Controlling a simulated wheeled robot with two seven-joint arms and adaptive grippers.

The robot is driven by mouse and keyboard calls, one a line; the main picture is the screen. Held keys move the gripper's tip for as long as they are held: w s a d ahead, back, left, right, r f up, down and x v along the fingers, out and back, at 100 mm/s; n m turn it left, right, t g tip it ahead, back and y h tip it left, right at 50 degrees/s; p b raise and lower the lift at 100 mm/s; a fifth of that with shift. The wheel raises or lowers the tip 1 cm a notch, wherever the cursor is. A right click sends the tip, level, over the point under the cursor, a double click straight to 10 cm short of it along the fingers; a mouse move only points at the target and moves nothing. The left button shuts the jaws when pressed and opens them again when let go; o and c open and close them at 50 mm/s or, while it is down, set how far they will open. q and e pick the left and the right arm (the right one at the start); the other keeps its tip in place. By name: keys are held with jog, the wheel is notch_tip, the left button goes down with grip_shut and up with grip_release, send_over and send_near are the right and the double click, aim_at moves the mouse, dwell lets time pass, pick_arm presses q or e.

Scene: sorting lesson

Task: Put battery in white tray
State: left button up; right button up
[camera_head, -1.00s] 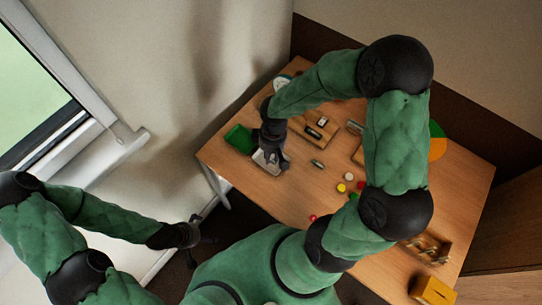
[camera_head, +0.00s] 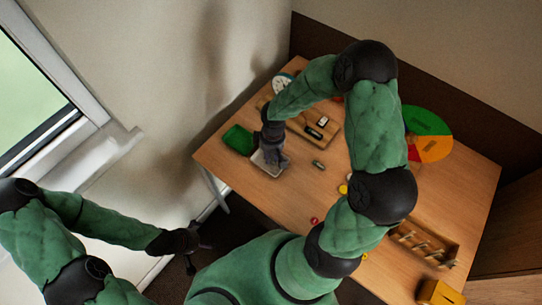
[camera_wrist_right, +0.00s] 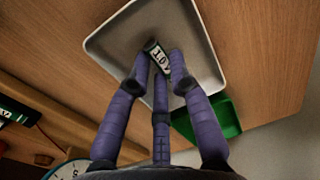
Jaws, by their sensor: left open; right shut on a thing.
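The white tray (camera_head: 258,161) lies near the table's left edge, partly hidden under my right gripper (camera_head: 272,154). In the right wrist view the white tray (camera_wrist_right: 118,38) spreads beneath the fingers. My right gripper (camera_wrist_right: 160,72) is shut on a small white piece with dark print and a green edge, which looks like the battery (camera_wrist_right: 157,55). It is over the tray floor; I cannot tell whether it touches. My left gripper (camera_head: 192,243) is open and empty, off the table at the lower left.
A green tray (camera_head: 239,140) adjoins the white tray. A small green-and-grey cylinder (camera_head: 318,165) lies to the right.

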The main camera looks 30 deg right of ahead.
jog(key=shift+f, duration=0.15)
jog(key=o, duration=0.9)
jog(key=shift+r, duration=0.45)
jog(key=r+p, duration=0.1)
jog(key=r, duration=0.2)
jog(key=r+p, duration=0.2)
jog(key=r, duration=0.2)
jog(key=r+p, duration=0.1)
jog(key=r, duration=0.3)
jog(key=shift+w+d+r, duration=0.15)
jog(key=shift+d+r, duration=0.05)
jog(key=shift+d, duration=0.1)
